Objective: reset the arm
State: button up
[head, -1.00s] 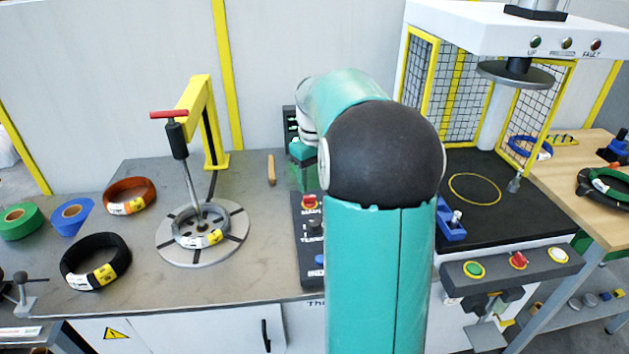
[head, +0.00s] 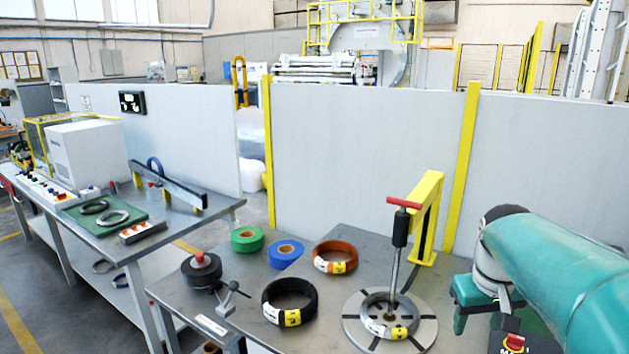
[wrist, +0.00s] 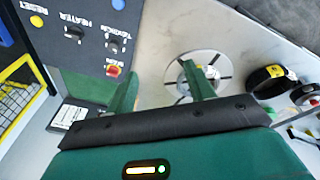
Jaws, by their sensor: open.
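My gripper shows in the wrist view (wrist: 162,92) with two green fingers spread apart and nothing between them. In the head view my teal arm enters from the right, and part of the green gripper (head: 470,300) shows at its end, above the bench to the right of the round wrapping plate (head: 430,330). A grey coil (head: 375,328) with a yellow label lies on that plate, under a rod with a red handle. The plate also shows beyond the fingers in the wrist view (wrist: 228,70).
An orange coil (head: 335,257), a black coil (head: 289,303), green tape (head: 247,239) and blue tape (head: 286,254) lie on the bench. A yellow post (head: 427,215) stands behind the plate. A control panel (wrist: 100,35) with knobs is close to the gripper. Another bench (head: 125,240) stands left.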

jog(key=s+a+f+t+y, duration=0.1)
jog(key=s+a+f+t, duration=0.1)
jog(key=s+a, duration=1.1)
jog(key=shift+a+t, duration=0.8)
jog(key=shift+a, duration=0.15)
